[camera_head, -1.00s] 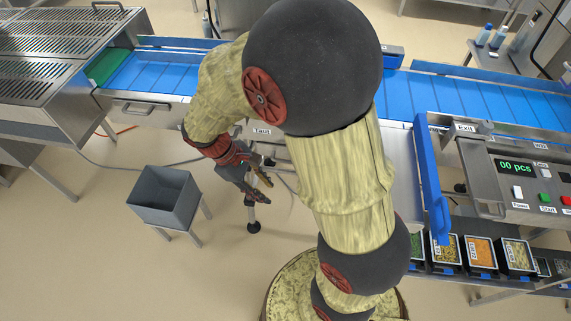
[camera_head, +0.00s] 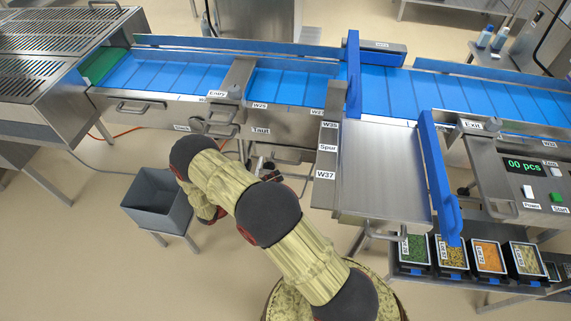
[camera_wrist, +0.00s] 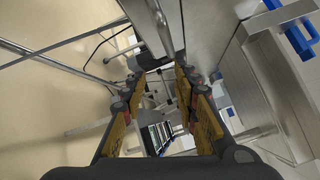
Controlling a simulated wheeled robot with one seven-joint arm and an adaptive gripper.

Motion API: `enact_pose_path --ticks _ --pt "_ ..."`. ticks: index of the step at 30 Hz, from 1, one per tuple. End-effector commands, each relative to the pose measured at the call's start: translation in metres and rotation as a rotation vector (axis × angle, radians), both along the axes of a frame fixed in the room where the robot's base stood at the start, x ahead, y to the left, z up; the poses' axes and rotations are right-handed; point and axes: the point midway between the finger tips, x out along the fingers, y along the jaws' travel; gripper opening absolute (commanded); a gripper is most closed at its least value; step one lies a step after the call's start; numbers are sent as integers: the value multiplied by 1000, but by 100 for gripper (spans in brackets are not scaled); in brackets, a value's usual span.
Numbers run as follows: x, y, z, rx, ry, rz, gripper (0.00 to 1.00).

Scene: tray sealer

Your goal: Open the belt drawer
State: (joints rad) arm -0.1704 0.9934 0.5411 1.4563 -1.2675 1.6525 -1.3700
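The conveyor's front panel (camera_head: 277,125) bears a "Taut" label below the blue belt. A bar handle (camera_head: 140,107) sits on the front at the left, below the belt; I cannot tell which front is the belt drawer. A metal bar (camera_wrist: 160,22) shows just beyond the fingertips, close to the right finger; contact cannot be told.
A grey bin (camera_head: 157,200) on a stand is left of my arm. A steel box (camera_head: 380,180) labelled W37 juts out at the right, with blue guards beside it. Several food trays (camera_head: 453,252) stand on a lower shelf. Open floor lies at the lower left.

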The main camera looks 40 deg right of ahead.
Motion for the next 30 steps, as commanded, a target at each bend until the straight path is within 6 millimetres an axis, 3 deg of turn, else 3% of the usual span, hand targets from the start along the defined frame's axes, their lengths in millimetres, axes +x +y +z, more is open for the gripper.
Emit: enact_pose_path --ticks 3,7,11,22,30 --pt "19 1 9 -46 139 44 30" --pt "26 0 15 -69 211 58 30" --pt "27 -9 17 -72 225 57 30" --pt "23 -62 23 -70 221 55 30" --pt "22 -76 26 -70 220 59 30"
